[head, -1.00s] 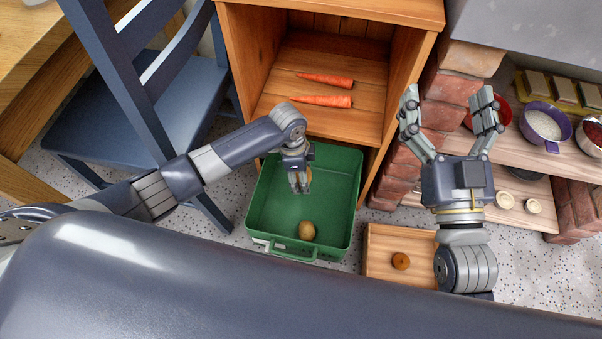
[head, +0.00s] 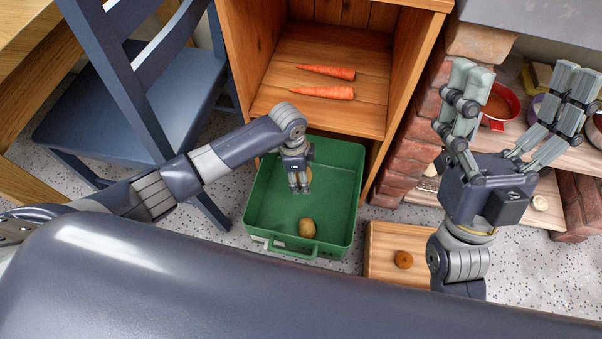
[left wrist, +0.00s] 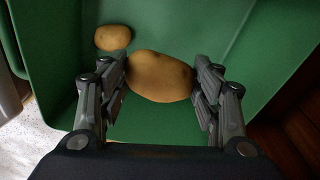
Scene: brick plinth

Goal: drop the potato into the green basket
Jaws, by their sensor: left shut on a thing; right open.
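The green basket (head: 338,195) stands on the floor in front of the wooden cabinet. One potato (head: 307,228) lies in it near the front; this potato also shows in the left wrist view (left wrist: 113,37). My left gripper (head: 300,188) points down over the basket's interior. In the left wrist view its fingers (left wrist: 161,85) are shut on a second, larger-looking potato (left wrist: 160,76). In the head view that held potato is mostly hidden behind the fingers. My right gripper (head: 522,88) is open and empty, raised in front of the brick shelf.
Two carrots (head: 322,92) lie on the cabinet shelf (head: 285,75). A wooden board or crate (head: 385,240) with a small round brown thing (head: 403,260) is right of the basket. A blue chair (head: 130,110) stands at left. A red pan (head: 500,105) is on the brick-sided shelf.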

